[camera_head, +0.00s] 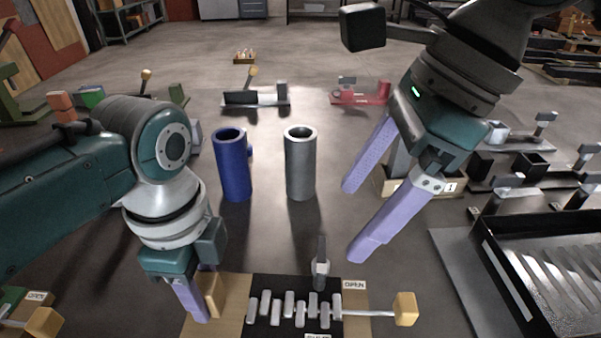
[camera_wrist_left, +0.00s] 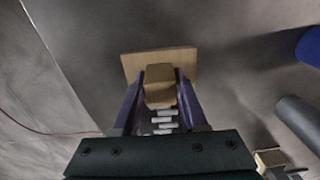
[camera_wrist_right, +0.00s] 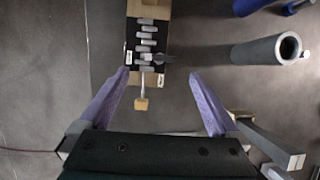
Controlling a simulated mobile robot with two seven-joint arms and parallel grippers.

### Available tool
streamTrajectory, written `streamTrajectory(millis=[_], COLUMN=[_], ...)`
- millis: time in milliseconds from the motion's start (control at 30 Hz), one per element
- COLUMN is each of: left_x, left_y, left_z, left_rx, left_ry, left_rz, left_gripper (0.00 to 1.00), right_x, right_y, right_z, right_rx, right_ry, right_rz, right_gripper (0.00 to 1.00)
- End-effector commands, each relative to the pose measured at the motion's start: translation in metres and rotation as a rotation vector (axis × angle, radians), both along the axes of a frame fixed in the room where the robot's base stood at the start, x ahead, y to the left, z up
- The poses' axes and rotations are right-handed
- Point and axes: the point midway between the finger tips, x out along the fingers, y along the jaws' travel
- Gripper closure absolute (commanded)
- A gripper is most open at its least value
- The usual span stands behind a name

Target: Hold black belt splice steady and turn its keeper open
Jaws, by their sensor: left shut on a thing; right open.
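The black belt splice (camera_head: 262,318), with several interleaved grey knuckles, lies on a wooden board (camera_head: 235,300) at the bottom centre of the head view. A rod with a wooden end block (camera_head: 404,309) sticks out of its right side. A grey upright keeper (camera_head: 320,262) stands at its back edge beside an OPEN label (camera_head: 354,285). My left gripper (camera_head: 200,300) is shut on a wooden block (camera_wrist_left: 160,86) at the board's left end. My right gripper (camera_head: 357,218) is open and empty, above and behind the splice's right side. The right wrist view also shows the splice (camera_wrist_right: 130,42) between and beyond the fingers.
A blue cylinder (camera_head: 235,170) and a grey cylinder (camera_head: 300,165) stand behind the splice. A black tray (camera_head: 540,270) lies at the right. A red fixture (camera_head: 362,92) and a grey one (camera_head: 256,98) lie farther back.

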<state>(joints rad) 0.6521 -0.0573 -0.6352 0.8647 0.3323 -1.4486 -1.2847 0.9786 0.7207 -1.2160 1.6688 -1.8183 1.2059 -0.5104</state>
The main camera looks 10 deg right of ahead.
Motion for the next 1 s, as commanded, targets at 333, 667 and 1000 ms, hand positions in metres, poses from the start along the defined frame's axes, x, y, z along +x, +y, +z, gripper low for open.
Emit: streamTrajectory(millis=[333, 667, 1000], left_x=[0.0, 0.0, 0.0], left_y=[0.0, 0.0, 0.0], left_z=[0.0, 0.0, 0.0], left_rx=[0.0, 0.0, 0.0], left_ry=[0.0, 0.001, 0.001], left_rz=[0.0, -0.001, -0.001], left_gripper=[1.0, 1.0, 1.0], right_x=[0.005, 0.007, 0.007], right_y=[0.025, 0.029, 0.029], right_z=[-0.06, -0.073, -0.072], right_rx=[-0.001, -0.003, -0.003], right_ry=[0.004, 0.001, 0.001], right_rz=[-0.002, -0.002, -0.002], right_gripper=[0.03, 0.03, 0.28])
